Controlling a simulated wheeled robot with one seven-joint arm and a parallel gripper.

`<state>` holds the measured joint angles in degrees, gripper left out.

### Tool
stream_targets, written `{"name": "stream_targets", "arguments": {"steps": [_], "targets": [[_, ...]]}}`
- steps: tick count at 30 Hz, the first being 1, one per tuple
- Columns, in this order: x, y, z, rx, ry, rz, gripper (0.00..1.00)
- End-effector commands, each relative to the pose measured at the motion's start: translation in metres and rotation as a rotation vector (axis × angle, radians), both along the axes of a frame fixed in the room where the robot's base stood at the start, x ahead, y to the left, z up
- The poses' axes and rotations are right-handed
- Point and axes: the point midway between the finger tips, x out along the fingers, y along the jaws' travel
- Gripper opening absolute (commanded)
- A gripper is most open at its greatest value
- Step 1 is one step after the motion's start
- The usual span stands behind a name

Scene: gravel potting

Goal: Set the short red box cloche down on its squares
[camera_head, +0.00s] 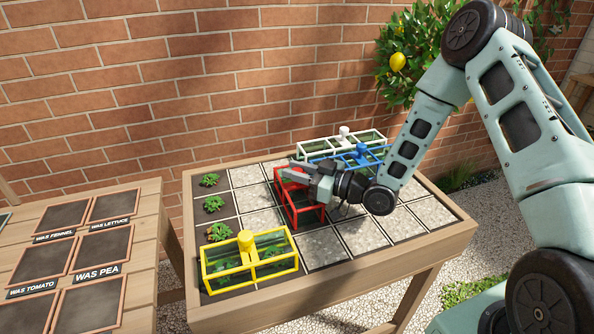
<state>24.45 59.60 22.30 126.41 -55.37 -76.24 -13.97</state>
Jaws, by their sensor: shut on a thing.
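The short red box cloche (307,214) is a red-framed box with clear panels. It is at the middle of the raised bed, over pale gravel squares, lying lengthwise from back to front. My gripper (291,176) is shut on the red box cloche near its top. My gripper and wrist hide its handle and part of its right side. I cannot tell whether its base touches the squares or hovers just above them.
A yellow box cloche (248,263) covers plants at the front left. White (343,137) and blue (362,152) cloches stand at the back right, close to my gripper. Several small plants (214,203) line the left column. Bare gravel squares (362,235) lie to the right. A labelled table (150,215) stands at left.

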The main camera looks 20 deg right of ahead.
Motion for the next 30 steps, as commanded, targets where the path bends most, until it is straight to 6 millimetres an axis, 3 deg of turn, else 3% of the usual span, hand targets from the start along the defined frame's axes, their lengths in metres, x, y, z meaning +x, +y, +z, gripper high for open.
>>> {"name": "stream_targets", "arguments": {"steps": [1,3,15,30], "targets": [[0.000,0.000,-0.002,0.000,0.000,0.000,0.28],[0.000,0.000,-0.001,0.000,0.000,0.000,0.47],[-0.002,-0.002,0.002,0.000,0.001,-0.001,0.47],[-0.069,-0.070,0.000,-0.001,0.002,-0.003,0.47]]}}
